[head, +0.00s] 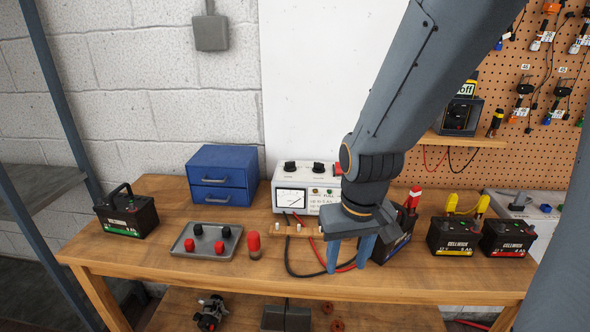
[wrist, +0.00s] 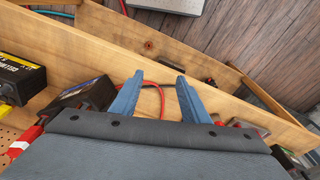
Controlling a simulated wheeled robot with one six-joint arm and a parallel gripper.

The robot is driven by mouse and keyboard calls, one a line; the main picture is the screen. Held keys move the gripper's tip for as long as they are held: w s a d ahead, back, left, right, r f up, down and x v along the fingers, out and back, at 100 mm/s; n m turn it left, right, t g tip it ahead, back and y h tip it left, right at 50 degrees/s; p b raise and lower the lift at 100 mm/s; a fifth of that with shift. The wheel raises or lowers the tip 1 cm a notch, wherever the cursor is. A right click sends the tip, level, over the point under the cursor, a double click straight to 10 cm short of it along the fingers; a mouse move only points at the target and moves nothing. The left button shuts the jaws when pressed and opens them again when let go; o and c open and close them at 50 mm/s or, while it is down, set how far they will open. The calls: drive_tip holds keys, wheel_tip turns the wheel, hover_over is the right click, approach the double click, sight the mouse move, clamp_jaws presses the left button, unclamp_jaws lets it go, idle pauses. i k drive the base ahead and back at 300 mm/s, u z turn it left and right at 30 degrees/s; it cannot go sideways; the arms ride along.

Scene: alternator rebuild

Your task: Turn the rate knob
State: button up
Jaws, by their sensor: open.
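A white charger (head: 305,197) with a dial meter stands at the back of the bench in the head view. It has two black knobs on its top, a left one (head: 290,167) and a right one (head: 318,168). I cannot read which is the rate knob. My gripper (head: 347,266) points down in front of the charger and to its right, apart from the knobs. Its blue fingers are open and empty in the wrist view (wrist: 159,84). My arm hides the charger's right side. The charger does not show clearly in the wrist view.
Black and red cables (head: 300,268) lie around my gripper. Batteries stand at the left (head: 127,215) and right (head: 453,236). A blue drawer box (head: 221,177), a grey tray (head: 190,247) and a red-capped object (head: 254,245) are left of the charger. Bare bench lies in front.

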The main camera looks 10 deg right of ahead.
sight(289, 166)
drive_tip(key=u, duration=1.85)
drive_tip(key=k, duration=0.85)
drive_tip(key=z, duration=1.9)
